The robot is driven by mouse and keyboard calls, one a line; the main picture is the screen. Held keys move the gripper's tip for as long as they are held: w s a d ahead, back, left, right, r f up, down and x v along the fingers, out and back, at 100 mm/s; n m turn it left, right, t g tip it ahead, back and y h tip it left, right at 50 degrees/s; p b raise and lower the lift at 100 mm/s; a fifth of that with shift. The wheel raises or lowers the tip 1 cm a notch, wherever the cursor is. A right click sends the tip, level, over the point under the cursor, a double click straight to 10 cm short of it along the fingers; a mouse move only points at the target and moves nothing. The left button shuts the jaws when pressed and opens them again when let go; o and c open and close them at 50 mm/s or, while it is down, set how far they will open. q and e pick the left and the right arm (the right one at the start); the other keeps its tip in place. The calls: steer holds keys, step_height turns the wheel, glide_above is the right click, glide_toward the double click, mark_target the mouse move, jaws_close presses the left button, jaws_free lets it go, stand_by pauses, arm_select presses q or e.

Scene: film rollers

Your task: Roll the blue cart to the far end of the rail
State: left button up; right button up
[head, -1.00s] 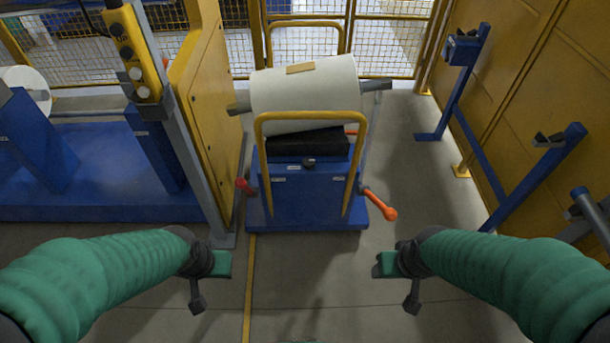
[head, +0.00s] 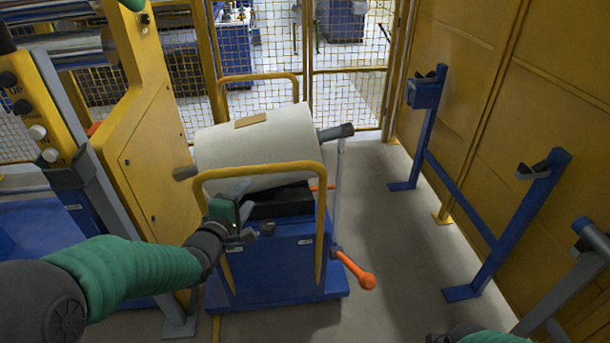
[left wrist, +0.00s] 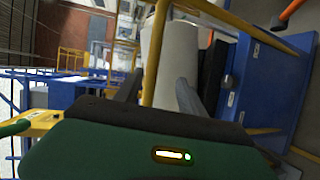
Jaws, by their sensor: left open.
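The blue cart (head: 285,265) stands on the floor ahead of me, with a large white roll (head: 265,145) lying across its top. A yellow tube handle (head: 321,215) rises at its near side, and an orange-tipped lever (head: 357,270) sticks out at its right. My left gripper (head: 250,218) is open at the left part of the handle. In the left wrist view, a yellow tube (left wrist: 154,60) runs up between the two dark fingers (left wrist: 158,92); contact cannot be told. My right gripper is out of view; only a bit of my right arm shows at the bottom edge.
A yellow machine panel (head: 150,150) stands close at the cart's left. Blue stands (head: 515,230) line the yellow wall (head: 480,110) at the right. Mesh fencing (head: 350,95) closes the back. Grey floor (head: 390,220) is free right of the cart.

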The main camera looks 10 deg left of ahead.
arm_select(q)
steer(key=b, duration=0.1)
glide_toward(267, 166)
steer(key=shift+n, duration=0.3)
steer(key=w+f, duration=0.1)
steer(key=w, duration=0.1)
steer(key=w+a+f, duration=0.1)
steer(key=f, duration=0.1)
steer(key=shift+w+a, duration=0.2)
steer(key=shift+w, duration=0.2)
steer(key=x, duration=0.5)
steer(key=d+b+x, duration=0.1)
steer(key=x, duration=0.2)
steer(key=shift+w+r, duration=0.3)
steer(key=shift+w, duration=0.05)
steer(key=shift+w+a+f, duration=0.1)
steer(key=shift+w+a, duration=0.15)
steer(key=shift+w, duration=0.1)
steer(key=shift+d, duration=0.15)
steer(key=c, duration=1)
jaws_close()
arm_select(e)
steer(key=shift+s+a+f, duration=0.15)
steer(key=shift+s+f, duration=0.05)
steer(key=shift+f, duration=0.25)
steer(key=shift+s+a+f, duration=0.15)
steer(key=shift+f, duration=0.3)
arm_select(q)
steer(key=shift+s+f, duration=0.1)
steer(key=shift+f, duration=0.1)
